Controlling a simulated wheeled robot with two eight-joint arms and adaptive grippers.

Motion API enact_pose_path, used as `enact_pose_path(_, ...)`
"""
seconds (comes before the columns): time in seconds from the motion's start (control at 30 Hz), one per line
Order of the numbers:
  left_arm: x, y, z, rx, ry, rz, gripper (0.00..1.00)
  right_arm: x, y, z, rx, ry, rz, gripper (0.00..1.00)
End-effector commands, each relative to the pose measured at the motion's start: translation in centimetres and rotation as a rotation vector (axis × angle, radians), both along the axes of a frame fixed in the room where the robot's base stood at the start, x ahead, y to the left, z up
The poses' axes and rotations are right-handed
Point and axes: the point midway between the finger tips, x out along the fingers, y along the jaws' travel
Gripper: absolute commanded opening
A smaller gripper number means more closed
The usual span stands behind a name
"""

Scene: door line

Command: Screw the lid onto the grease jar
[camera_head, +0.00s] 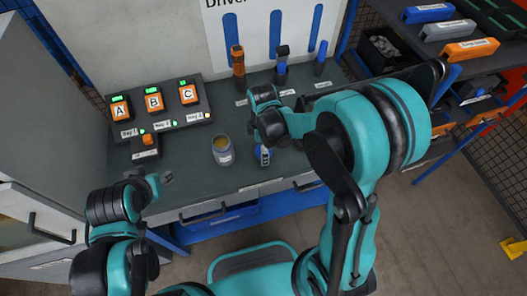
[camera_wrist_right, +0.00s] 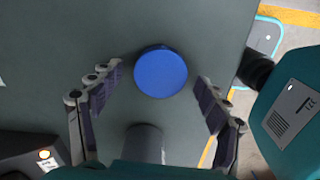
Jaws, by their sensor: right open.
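The blue round lid (camera_wrist_right: 161,72) lies flat on the bench in the right wrist view. My right gripper (camera_wrist_right: 161,76) is open and empty, its fingers on either side of the lid, not touching it. In the head view blue shows below this gripper, right of the jar, partly covered. A grey rounded shape (camera_wrist_right: 145,140) below the lid may be the jar; I cannot tell. My left gripper (camera_head: 155,180) is left of the jar.
A dark panel (camera_head: 160,115) with orange blocks marked A, B and C stands left of the jar. Upright tools (camera_head: 238,65) line the wall behind. The bench's front edge has drawers below. Labelled bins (camera_head: 445,30) sit at the upper right.

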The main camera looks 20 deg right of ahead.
Motion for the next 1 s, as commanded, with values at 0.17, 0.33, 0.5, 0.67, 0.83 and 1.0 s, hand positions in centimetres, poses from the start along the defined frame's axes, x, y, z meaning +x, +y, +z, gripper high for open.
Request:
enact_pose_path(0.17,0.0,0.0,0.1,0.000,0.000,0.000,0.40,0.0,0.0,0.1,0.000,0.000,0.000,0.76)
enact_pose_path(0.33,0.0,0.0,0.1,0.000,0.000,0.000,0.40,0.0,0.0,0.1,0.000,0.000,0.000,0.46)
enact_pose_path(0.5,0.0,0.0,0.1,0.000,0.000,0.000,0.40,0.0,0.0,0.1,0.000,0.000,0.000,0.43)
enact_pose_path(0.67,0.0,0.0,0.1,0.000,0.000,0.000,0.40,0.0,0.0,0.1,0.000,0.000,0.000,0.43)
enact_pose_path(0.83,0.0,0.0,0.3,0.000,0.000,0.000,0.40,0.0,0.0,0.5,0.000,0.000,0.000,0.43)
enact_pose_path(1.0,0.0,0.0,1.1,0.000,0.000,0.000,0.40,0.0,0.0,2.3,0.000,0.000,0.000,0.43)
